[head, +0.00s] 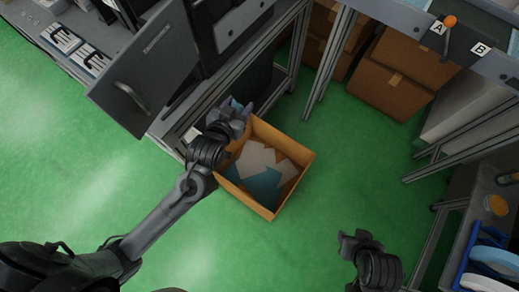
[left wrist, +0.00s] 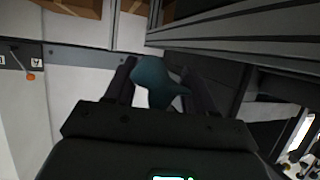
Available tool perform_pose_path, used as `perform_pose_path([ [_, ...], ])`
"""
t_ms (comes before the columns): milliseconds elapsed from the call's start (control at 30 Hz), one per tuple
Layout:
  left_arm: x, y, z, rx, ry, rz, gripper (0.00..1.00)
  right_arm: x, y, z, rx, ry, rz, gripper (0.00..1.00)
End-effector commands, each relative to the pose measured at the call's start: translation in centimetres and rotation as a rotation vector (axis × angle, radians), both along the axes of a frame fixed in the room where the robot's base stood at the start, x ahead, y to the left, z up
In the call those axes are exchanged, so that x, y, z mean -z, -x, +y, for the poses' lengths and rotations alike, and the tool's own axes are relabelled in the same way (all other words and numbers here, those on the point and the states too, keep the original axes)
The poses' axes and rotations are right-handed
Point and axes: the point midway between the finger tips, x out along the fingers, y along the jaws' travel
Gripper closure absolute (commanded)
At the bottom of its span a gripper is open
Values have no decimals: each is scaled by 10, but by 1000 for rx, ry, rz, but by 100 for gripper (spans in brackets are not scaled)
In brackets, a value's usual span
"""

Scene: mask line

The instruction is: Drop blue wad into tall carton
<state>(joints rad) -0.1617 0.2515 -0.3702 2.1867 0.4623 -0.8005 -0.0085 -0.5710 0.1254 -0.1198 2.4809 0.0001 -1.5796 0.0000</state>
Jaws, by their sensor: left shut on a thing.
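The blue wad (left wrist: 156,80) is a crumpled dark teal piece held between the two fingers of my left gripper (left wrist: 160,88) in the left wrist view. In the head view a bit of the wad (head: 236,103) shows at the fingers of my left gripper (head: 238,113). That gripper is over the back left corner of the tall carton (head: 293,144). The carton is open-topped and orange-brown, stands on the green floor, and has white and teal pieces inside. My right gripper (head: 358,240) is at the lower right, away from the carton; its jaw opening is unclear.
A grey cabinet with an open door (head: 145,65) stands left of the carton. Closed brown boxes (head: 400,85) sit under a bench at the back right. A shelf with blue and white rolls (head: 495,260) is at the right edge. Green floor in front is clear.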

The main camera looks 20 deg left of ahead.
Motion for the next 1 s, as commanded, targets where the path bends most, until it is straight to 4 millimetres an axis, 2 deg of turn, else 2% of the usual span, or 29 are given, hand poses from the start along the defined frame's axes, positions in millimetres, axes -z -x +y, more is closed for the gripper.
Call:
perform_pose_path([
  [33,17,-2,-2,0,-1,3,74,10,2,1,0,-2,6,57],
  [233,74,-10,-12,7,-2,2,74,37,8,2,2,-6,22,57],
  [367,132,-14,-20,17,-3,3,74,62,5,2,3,-6,13,57],
  [400,153,-14,-24,22,-2,4,74,72,4,2,4,-7,11,57],
  [500,200,-14,-31,35,-2,3,74,95,4,2,5,-8,11,57],
  [700,275,-12,-45,59,1,-1,74,137,4,2,5,-7,12,57],
  [800,299,-11,-50,67,2,-2,74,151,4,2,5,-7,12,57],
  [1000,321,-11,-54,74,2,-3,74,166,4,2,4,-7,12,57],
])
